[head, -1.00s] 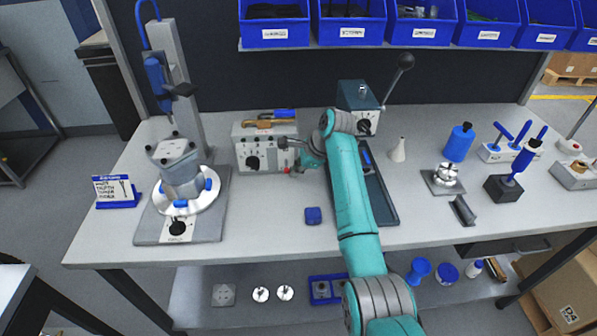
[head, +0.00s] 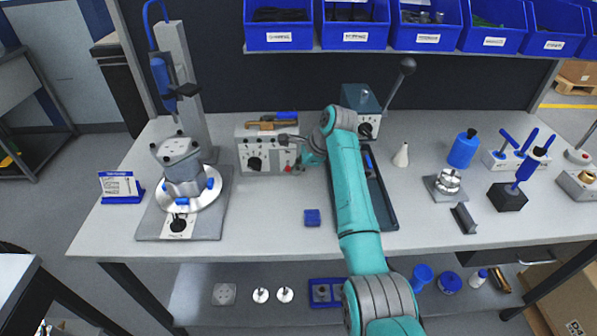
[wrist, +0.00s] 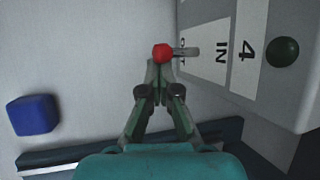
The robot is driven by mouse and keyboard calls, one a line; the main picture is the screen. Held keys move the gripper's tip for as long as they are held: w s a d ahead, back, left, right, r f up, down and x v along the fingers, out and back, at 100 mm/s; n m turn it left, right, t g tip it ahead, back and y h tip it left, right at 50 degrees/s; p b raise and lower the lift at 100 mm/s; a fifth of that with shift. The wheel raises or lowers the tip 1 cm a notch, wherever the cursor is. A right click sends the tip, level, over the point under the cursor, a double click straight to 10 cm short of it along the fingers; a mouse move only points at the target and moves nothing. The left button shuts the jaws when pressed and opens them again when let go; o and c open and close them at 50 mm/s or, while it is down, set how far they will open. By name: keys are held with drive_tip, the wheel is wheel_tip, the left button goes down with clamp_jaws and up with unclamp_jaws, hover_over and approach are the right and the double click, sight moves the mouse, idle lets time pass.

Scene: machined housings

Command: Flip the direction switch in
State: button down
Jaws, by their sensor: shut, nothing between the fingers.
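The control box (head: 265,148) is a pale grey housing with a black dial, at the back left of centre on the bench. The direction switch is a short grey lever with a red ball knob (wrist: 163,53), sticking out from the box face beside white labels reading "IN" and "4". Another label is partly covered by the lever. The red knob shows small in the head view (head: 288,168). My gripper (wrist: 160,68) is shut and empty, its fingertips right at the knob; whether they touch it I cannot tell. In the head view the wrist partly hides the box's right end.
A blue block (head: 312,217) lies in front of the box. A dark tray (head: 388,212) lies under my arm, and a teal lever box (head: 360,105) stands behind. A round fixture (head: 183,190) stands at left. The front middle of the bench is clear.

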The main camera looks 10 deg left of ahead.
drive_tip(key=shift+r, duration=0.15)
drive_tip(key=shift+r, duration=0.85)
drive_tip(key=shift+a, duration=0.1)
drive_tip(key=shift+w+r, duration=0.1)
drive_tip(key=shift+r, duration=0.05)
drive_tip(key=shift+r, duration=0.2)
drive_tip(key=v, duration=1.1)
drive_tip(key=shift+d, duration=0.45)
drive_tip(key=shift+f, duration=0.1)
